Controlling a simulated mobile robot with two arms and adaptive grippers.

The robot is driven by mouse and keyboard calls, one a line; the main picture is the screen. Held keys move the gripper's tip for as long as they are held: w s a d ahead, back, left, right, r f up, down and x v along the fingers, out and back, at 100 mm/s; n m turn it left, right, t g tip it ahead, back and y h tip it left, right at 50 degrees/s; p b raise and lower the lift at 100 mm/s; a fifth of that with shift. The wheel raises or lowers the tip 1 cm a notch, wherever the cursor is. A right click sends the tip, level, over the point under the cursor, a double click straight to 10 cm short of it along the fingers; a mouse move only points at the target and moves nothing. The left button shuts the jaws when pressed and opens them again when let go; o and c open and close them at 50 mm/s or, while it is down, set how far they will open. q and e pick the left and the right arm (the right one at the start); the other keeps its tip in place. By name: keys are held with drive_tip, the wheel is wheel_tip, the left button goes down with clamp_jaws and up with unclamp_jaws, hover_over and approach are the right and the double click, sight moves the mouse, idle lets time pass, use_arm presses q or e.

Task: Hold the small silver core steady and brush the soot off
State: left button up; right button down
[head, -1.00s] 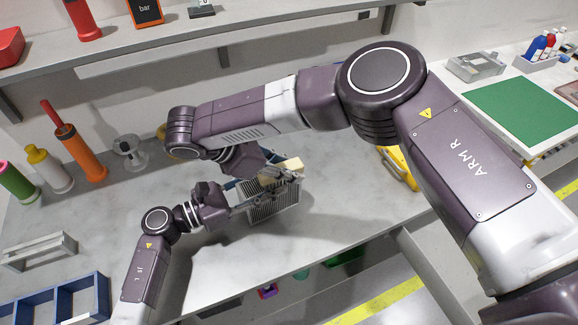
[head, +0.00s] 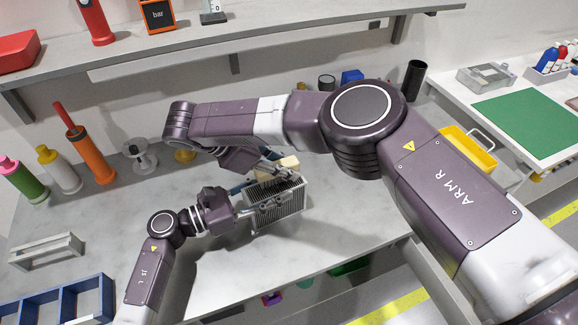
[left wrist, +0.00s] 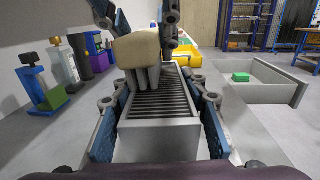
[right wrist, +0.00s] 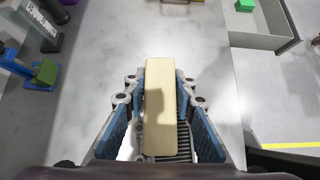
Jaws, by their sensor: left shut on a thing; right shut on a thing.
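The small silver core (head: 275,208) is a finned box on the grey bench. My left gripper (left wrist: 158,100) is shut on its sides, one finger along each side. In the left wrist view, the core's slatted top (left wrist: 165,103) looks dark between the slats; I cannot tell soot from shadow. My right gripper (right wrist: 160,86) is shut on a brush with a pale wooden block (right wrist: 160,105).
A yellow bin (head: 468,148) and a green mat (head: 530,122) are at right. Orange (head: 90,155) and green (head: 25,180) bottles stand at the back left. A blue divided tray (head: 65,305) is at front left. The bench in front of the core is clear.

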sight(271, 174)
drive_tip(key=shift+s+a, duration=0.2)
drive_tip(key=shift+a, duration=0.1)
drive_tip(key=shift+s+d, duration=0.4)
drive_tip(key=shift+s, duration=0.5)
drive_tip(key=shift+s+d, duration=0.4)
drive_tip(key=shift+s, duration=0.45)
drive_tip(key=shift+s+a+f, duration=0.1)
drive_tip(key=shift+a+f, duration=0.05)
drive_tip(key=shift+a, duration=0.35)
drive_tip(key=shift+a+f, duration=0.15)
drive_tip(key=shift+a, duration=0.3)
drive_tip(key=shift+w+a, duration=0.3)
drive_tip(key=shift+w, duration=0.5)
drive_tip(key=shift+w+a, duration=0.25)
drive_tip(key=shift+w, duration=0.5)
drive_tip(key=shift+s+a, duration=0.3)
drive_tip(key=shift+a, duration=0.45)
drive_tip(key=shift+s+d+r, duration=0.1)
drive_tip(key=shift+s+d, duration=0.2)
drive_tip(key=shift+s, duration=0.3)
drive_tip(key=shift+s+d+r, duration=0.1)
drive_tip(key=shift+s+d, duration=0.2)
drive_tip(key=shift+s, duration=0.3)
drive_tip(key=shift+s+d+r, duration=0.1)
drive_tip(key=shift+s+d, duration=0.2)
drive_tip(key=shift+s, duration=0.3)
